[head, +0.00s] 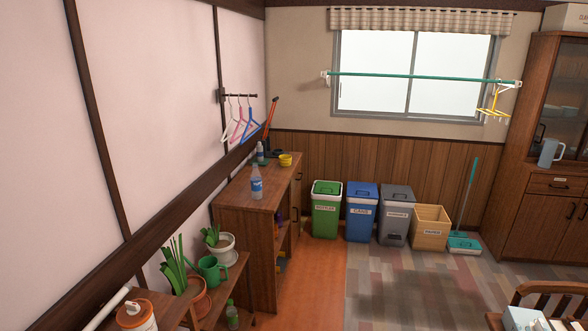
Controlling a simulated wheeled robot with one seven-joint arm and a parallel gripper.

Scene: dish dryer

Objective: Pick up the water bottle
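A clear water bottle (257,183) with a blue and white label stands upright on the wooden cabinet top along the left wall. A second, smaller-looking clear bottle (260,152) stands farther back on the same top. A green bottle (232,315) stands low by the plant shelf at the bottom. I cannot tell which bottle the task means. My gripper is not in view, and no bottle is seen held.
A yellow bowl (285,160) sits near the back of the wooden cabinet (245,197). Potted plants and a green watering can (211,269) stand in front of it. Several bins line the back wall. A chair (545,295) is at lower right; the middle floor is clear.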

